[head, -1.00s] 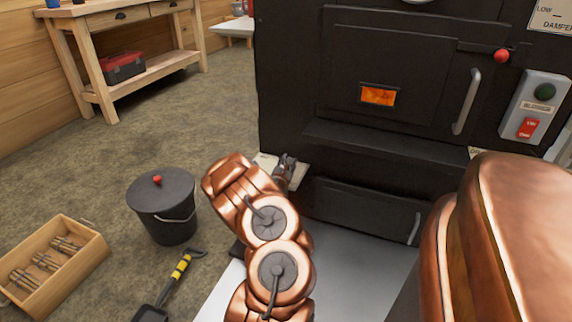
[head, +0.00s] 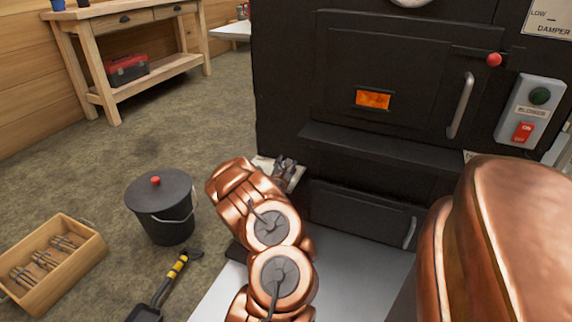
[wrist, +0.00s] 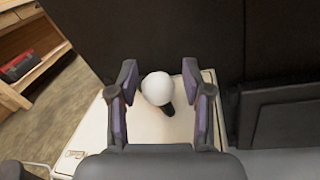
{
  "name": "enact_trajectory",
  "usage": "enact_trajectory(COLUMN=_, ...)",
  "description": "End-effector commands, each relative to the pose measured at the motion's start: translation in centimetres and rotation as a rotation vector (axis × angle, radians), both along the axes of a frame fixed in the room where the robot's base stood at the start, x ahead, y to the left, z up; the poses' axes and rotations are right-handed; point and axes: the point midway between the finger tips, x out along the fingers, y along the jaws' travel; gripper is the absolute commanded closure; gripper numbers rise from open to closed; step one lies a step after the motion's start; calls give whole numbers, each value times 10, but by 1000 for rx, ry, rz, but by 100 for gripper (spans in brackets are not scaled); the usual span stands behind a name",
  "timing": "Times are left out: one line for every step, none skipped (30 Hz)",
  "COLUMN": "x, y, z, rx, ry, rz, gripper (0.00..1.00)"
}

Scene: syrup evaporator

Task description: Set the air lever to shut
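A lever with a white ball knob (wrist: 157,88) and a short dark stem shows in the wrist view, in front of a cream plate (wrist: 94,135) at the stove's lower left. I take it for the air lever; no lettering on the plate is legible. My gripper (wrist: 160,84) is open, with one finger on each side of the knob and a visible gap at both sides. In the head view my gripper (head: 289,170) is by the stove's lower left corner, where it and my arm hide the knob.
The black stove (head: 350,150) fills the centre and right, with a red-knobbed lever (head: 494,60) and a switch box (head: 530,110).

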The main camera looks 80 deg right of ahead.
Motion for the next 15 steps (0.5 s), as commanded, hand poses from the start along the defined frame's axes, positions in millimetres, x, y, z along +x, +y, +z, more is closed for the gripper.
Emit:
enact_trajectory(x=1, y=0, z=0, rx=1, ry=0, rz=1, gripper=43)
enact_trajectory(x=1, y=0, z=0, rx=1, ry=0, rz=1, gripper=42)
enact_trajectory(x=1, y=1, z=-1, rx=2, ry=0, rz=2, gripper=42)
enact_trajectory(x=1, y=1, z=-1, rx=2, ry=0, rz=2, gripper=42)
enact_trajectory(x=1, y=1, z=-1, rx=1, ry=1, rz=3, gripper=42)
enact_trajectory(x=2, y=1, z=-1, rx=1, ry=1, rz=3, gripper=42)
enact_trajectory(x=2, y=1, z=-1, rx=1, ry=1, rz=3, gripper=42)
enact_trajectory(x=2, y=1, z=-1, rx=2, ry=1, rz=3, gripper=42)
enact_trajectory(x=2, y=1, z=-1, rx=2, ry=1, rz=3, gripper=42)
enact_trajectory(x=2, y=1, z=-1, rx=2, ry=1, rz=3, gripper=42)
enact_trajectory(x=2, y=2, z=-1, rx=2, ry=1, rz=3, gripper=42)
enact_trajectory(x=2, y=3, z=-2, rx=3, ry=2, rz=3, gripper=42)
enact_trajectory(x=2, y=4, z=-2, rx=3, ry=2, rz=3, gripper=42)
enact_trajectory(x=2, y=6, z=-2, rx=4, ry=3, rz=3, gripper=42)
enact_trajectory(x=2, y=8, z=-2, rx=4, ry=3, rz=3, gripper=42)
